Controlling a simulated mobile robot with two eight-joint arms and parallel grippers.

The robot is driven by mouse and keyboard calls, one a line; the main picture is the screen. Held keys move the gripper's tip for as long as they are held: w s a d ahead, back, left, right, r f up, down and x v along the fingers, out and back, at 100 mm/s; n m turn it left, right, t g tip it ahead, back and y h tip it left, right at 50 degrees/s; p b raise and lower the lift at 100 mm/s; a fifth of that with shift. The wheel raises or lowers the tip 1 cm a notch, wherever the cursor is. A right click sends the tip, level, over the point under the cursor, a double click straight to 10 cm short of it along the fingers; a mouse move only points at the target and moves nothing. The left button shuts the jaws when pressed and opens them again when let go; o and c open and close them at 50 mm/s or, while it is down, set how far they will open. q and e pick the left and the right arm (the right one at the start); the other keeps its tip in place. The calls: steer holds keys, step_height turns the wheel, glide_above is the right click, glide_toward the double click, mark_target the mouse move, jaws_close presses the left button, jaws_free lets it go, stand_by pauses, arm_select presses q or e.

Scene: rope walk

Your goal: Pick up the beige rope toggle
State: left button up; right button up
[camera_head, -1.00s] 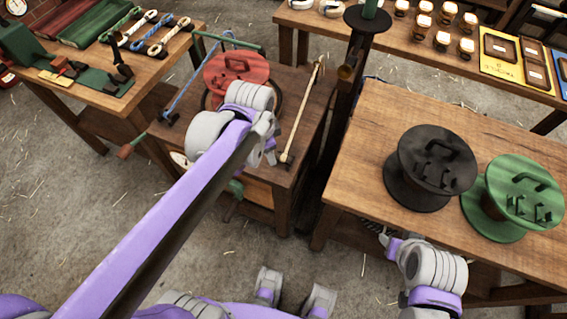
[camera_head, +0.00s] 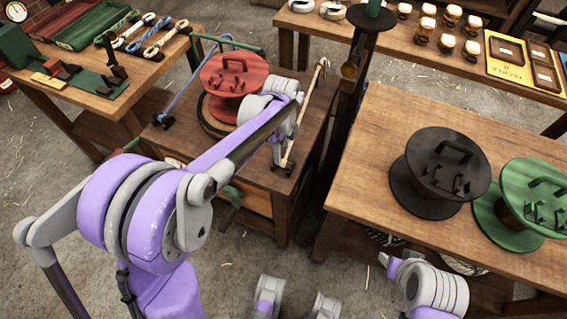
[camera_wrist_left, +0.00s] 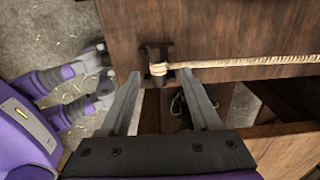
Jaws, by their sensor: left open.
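The beige rope toggle (camera_wrist_left: 158,69) is a wrapped pale end of a thin beige rope, seated in a dark bracket (camera_wrist_left: 155,52) on the wooden edge. In the left wrist view it lies between my open left fingertips (camera_wrist_left: 161,76), apart from both. In the head view the beige rope (camera_head: 312,90) runs along the right side of the small table (camera_head: 313,122). My left gripper (camera_head: 279,158) is over its near end, and my arm partly hides it. A part of my right arm shows at lower right; its jaws cannot be made out.
A red spool (camera_head: 235,72) stands on the small table, with a blue rope (camera_head: 190,85) to its left. A dark post (camera_head: 352,75) rises just right of the table. The right table (camera_head: 375,150) bears a black spool (camera_head: 440,170) and a green spool (camera_head: 525,200).

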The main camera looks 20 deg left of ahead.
mark_target(283, 163)
arm_select(q)
step_height(283, 163, down, 5)
steer(key=shift+s+r+b, duration=0.1)
steer(key=shift+s+b, duration=0.05)
steer(key=shift+b, duration=0.2)
jaws_close()
